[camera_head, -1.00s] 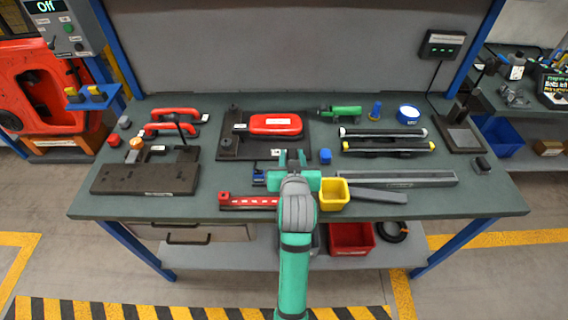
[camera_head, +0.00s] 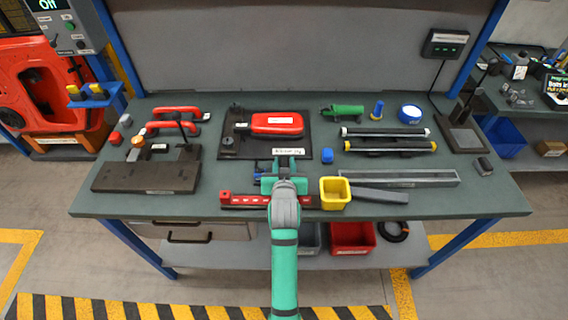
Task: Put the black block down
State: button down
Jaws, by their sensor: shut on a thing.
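My gripper (camera_head: 285,164) is seen from behind and above, over the front middle of the workbench (camera_head: 400,220). It is just in front of the dark fixture plate and behind the red slotted bar. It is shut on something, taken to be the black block. The wrist and fingers hide nearly all of the block, so its outline and any gap to the bench cannot be made out.
The red slotted bar (camera_head: 243,200) lies close on the left. Behind is the fixture plate (camera_head: 229,148) with a red part (camera_head: 277,124). A small dark block (camera_head: 485,166) lies far right.

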jog(key=c, duration=1.3)
grip_release()
jog(key=shift+f, duration=0.1)
